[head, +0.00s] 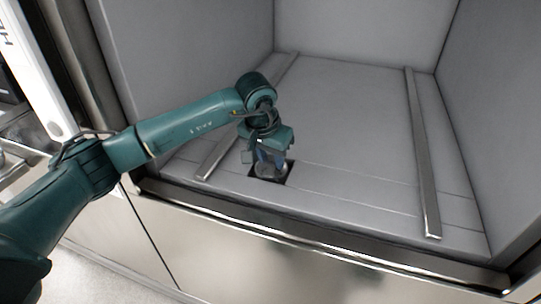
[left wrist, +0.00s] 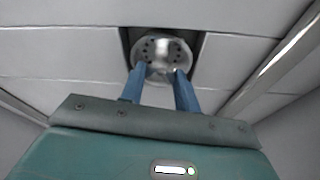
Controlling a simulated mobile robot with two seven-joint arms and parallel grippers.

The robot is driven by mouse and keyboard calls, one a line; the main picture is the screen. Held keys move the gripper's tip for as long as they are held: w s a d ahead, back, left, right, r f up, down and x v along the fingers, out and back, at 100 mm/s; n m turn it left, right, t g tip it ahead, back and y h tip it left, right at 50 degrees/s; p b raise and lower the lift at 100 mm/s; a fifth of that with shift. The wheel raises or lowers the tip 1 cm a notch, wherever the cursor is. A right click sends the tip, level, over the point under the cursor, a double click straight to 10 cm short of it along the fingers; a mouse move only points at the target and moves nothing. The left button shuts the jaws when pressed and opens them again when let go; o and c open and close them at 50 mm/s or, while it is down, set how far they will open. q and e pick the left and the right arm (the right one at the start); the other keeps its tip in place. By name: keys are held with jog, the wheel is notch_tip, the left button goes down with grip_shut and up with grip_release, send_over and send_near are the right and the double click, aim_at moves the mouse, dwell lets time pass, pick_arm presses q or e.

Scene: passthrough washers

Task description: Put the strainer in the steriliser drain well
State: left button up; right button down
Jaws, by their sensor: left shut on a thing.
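The strainer (left wrist: 161,52) is a round silvery metal piece with small dark holes. My left gripper (left wrist: 160,72), with blue fingers, is shut on it. In the head view the left gripper (head: 268,160) points down, with the strainer (head: 268,171) under its fingers. The drain well (head: 284,180) is a dark square opening in the chamber floor near the front edge. It also shows as dark corners around the strainer in the left wrist view (left wrist: 195,40). The strainer is over or in the well; its exact height is hard to tell. My right gripper is not in view.
The steriliser chamber has a grey floor (head: 340,130) with a metal rail (head: 422,150) on the right and another rail (head: 225,145) on the left. A metal front sill (head: 300,235) runs below the opening. Grey walls enclose the sides and back.

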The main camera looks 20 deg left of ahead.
aim_at(264, 177)
pick_arm(q)
jog(key=o, duration=0.6)
jog(key=shift+f, duration=0.1)
jog(key=o, duration=0.4)
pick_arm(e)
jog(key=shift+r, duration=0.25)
pick_arm(q)
jog(key=shift+r, duration=0.35)
jog(key=v, duration=1.1)
jog(key=shift+r, duration=0.3)
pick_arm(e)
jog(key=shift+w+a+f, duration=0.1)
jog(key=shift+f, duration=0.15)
pick_arm(q)
jog(key=shift+s, duration=0.15)
